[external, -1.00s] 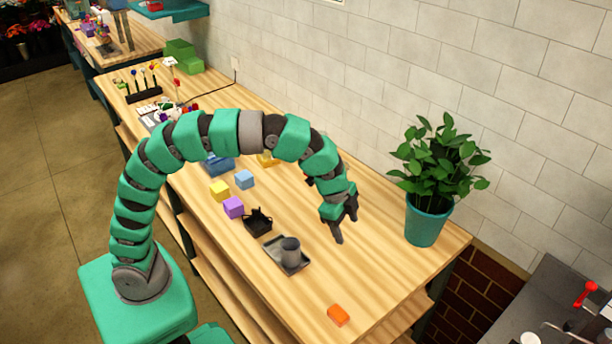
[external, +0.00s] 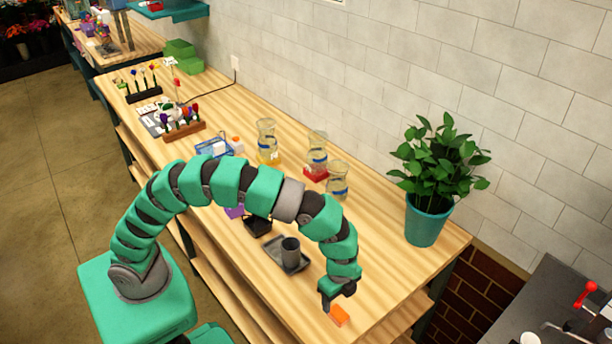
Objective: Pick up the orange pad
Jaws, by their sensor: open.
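The orange pad (external: 340,316) lies on the wooden table (external: 385,270) near its front right end. My gripper (external: 328,304) points down at the pad's left side, close to it. The jaws are open, and one dark finger shows just left of the pad. The rest of the jaws is partly hidden by my wrist, so I cannot tell whether they touch the pad or sit around it.
A grey cup (external: 291,251) stands on a dark tray (external: 272,262) left of my gripper, with a black holder (external: 257,226) beyond. Glass vases (external: 337,180) stand farther back. A potted plant (external: 425,220) stands at the right edge. The table between plant and pad is clear.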

